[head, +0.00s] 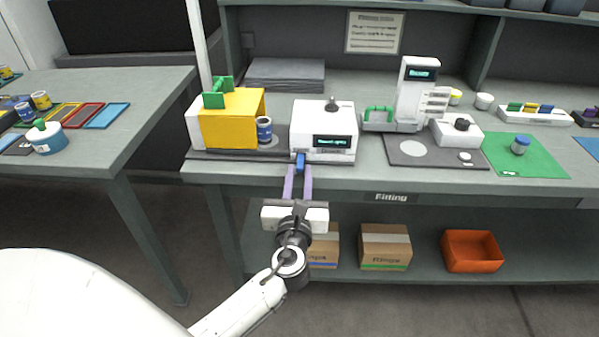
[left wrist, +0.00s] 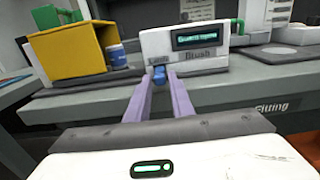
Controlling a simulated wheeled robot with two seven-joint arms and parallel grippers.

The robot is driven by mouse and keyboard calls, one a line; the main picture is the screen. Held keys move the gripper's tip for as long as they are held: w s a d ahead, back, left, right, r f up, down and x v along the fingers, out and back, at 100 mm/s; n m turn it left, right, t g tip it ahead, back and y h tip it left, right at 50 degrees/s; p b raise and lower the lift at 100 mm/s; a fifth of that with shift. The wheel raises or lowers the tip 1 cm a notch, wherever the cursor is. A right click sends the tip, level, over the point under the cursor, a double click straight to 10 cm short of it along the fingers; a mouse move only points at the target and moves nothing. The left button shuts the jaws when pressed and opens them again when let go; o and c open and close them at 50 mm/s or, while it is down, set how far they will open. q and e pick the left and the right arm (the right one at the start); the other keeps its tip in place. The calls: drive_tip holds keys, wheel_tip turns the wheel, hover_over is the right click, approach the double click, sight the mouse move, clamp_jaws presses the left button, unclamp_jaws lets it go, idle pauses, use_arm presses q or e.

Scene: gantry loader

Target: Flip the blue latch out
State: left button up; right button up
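The blue latch (head: 300,161) is a small blue piece low on the front of the white box (head: 323,118), at its left side. It also shows in the left wrist view (left wrist: 159,71), beside lettering on the box front. My left gripper (head: 300,168) has two purple fingers spread apart, pointing at the latch. In the left wrist view the fingertips (left wrist: 160,77) lie on either side of the latch. I cannot tell whether they touch it. My right gripper is in neither view.
A yellow box (head: 232,118) with a green handle and a blue can (head: 264,130) stand left of the white box. A white device (head: 414,95) and a dark mat stand to the right. The bench front edge (head: 350,183) lies just below the latch.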

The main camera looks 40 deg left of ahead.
use_arm(q)
drive_tip(key=shift+o, duration=1)
drive_tip(key=v, duration=1)
drive_tip(key=shift+s+b, duration=0.15)
drive_tip(key=shift+b, duration=0.2)
